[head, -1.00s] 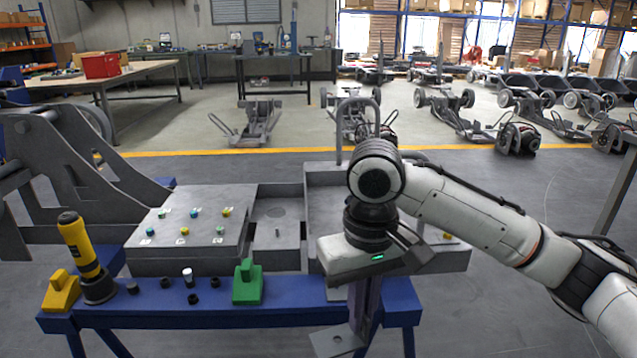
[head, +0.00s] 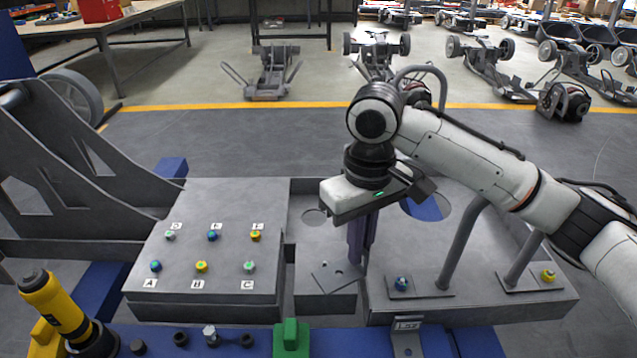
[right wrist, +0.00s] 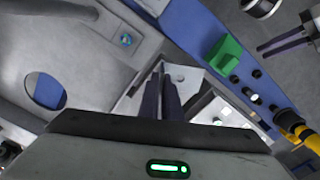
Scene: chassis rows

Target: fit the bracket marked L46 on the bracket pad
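My right gripper (head: 360,255) points down in the middle of the head view. It is shut on a grey bracket (head: 325,277), whose flat plate with a hole juts out to the left below the fingers. The bracket also shows at the fingertips in the right wrist view (right wrist: 188,76). Its mark is not visible. It is over the low grey block (head: 320,305) between the two larger boxes; I cannot tell whether they touch. Another grey bracket (head: 406,342) at the front rail has a tag that looks like L4 and an unclear character. My left gripper (right wrist: 283,44) seems open at the right wrist view's upper right.
A lettered box (head: 205,205) with several coloured fasteners stands left. A grey chassis part (head: 470,265) with upright tubes stands right. A green block (head: 291,338), small dark parts and a yellow-black tool (head: 55,305) are along the blue front rail.

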